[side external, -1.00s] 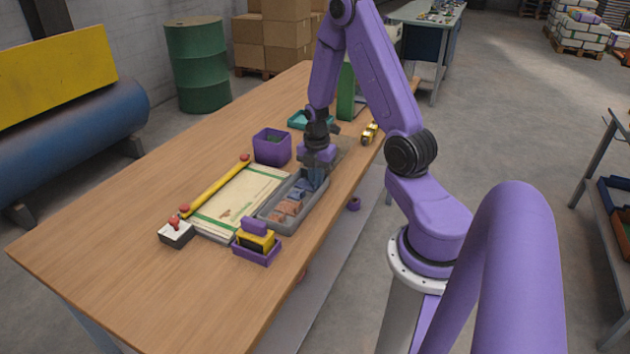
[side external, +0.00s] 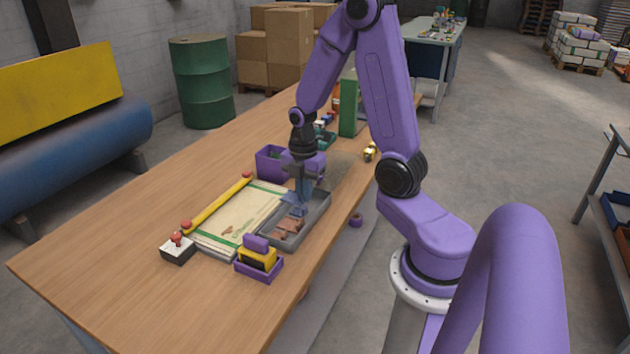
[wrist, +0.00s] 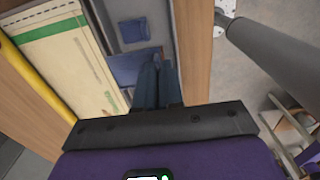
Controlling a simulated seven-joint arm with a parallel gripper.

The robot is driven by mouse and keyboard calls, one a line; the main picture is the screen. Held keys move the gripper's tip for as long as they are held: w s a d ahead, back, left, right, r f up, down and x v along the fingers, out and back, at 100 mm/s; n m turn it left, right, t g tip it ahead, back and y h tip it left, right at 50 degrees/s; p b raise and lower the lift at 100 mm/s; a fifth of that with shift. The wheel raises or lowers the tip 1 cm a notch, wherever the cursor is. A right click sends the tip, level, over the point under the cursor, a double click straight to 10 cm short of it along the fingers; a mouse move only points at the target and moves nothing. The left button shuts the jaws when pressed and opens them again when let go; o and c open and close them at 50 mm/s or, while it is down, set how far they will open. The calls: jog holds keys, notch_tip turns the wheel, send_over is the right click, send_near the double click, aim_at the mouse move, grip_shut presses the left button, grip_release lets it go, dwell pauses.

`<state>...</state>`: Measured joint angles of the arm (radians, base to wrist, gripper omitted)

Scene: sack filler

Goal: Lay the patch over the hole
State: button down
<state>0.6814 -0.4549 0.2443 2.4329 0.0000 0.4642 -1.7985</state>
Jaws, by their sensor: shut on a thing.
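A pale sack (side external: 247,211) with green stripes lies flat on the table; it also shows in the wrist view (wrist: 62,62). A small brown mark (side external: 227,232), which looks like the hole, is near its front end. My gripper (side external: 300,205) is over the grey tray (side external: 322,209), right beside the sack. Its blue fingers (wrist: 152,72) are shut on a blue patch (wrist: 122,68), which sticks out to the left of the fingertips. Another blue patch (wrist: 134,30) lies in a compartment. Reddish-brown patches (side external: 287,228) lie in the tray's near part.
A yellow bar (side external: 217,204) with red ends runs along the sack's left side. A box with red buttons (side external: 178,248), a purple holder with a yellow block (side external: 258,262) and a purple bin (side external: 271,162) stand around it. The table's left side is clear.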

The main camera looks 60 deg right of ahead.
jog(key=a, duration=1.1)
jog(key=m, duration=1.8)
send_near(221, 238)
jog(key=shift+f, duration=2.7)
jog(key=shift+f, duration=0.5)
jog(key=c, duration=1.2)
grip_release()
